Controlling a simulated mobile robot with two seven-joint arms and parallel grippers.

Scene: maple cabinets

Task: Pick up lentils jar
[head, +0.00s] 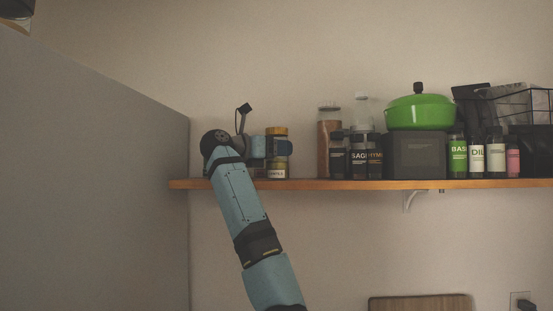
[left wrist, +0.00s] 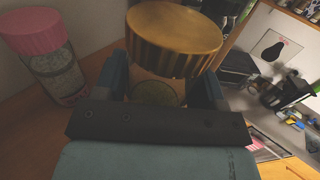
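A jar with a ribbed gold lid (head: 277,131) stands at the left end of the wooden shelf, with a small white label (head: 276,173) low down, too small to read surely. Its gold lid (left wrist: 175,38) fills the top middle of the left wrist view. My left gripper (head: 278,147) reaches in from the left at the jar's mid-height. Its fingers (left wrist: 160,85) lie on both sides of the jar below the lid. Whether they press on it is not clear. The gripper hides the jar's middle. My right gripper does not show.
The shelf (head: 300,184) carries a tall brown-filled jar (head: 328,145), dark labelled jars (head: 358,162), a green pot (head: 420,112) on a dark box, and several bottles to the right. A pink-lidded jar (left wrist: 45,62) stands left in the wrist view. A grey panel (head: 90,180) rises at left.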

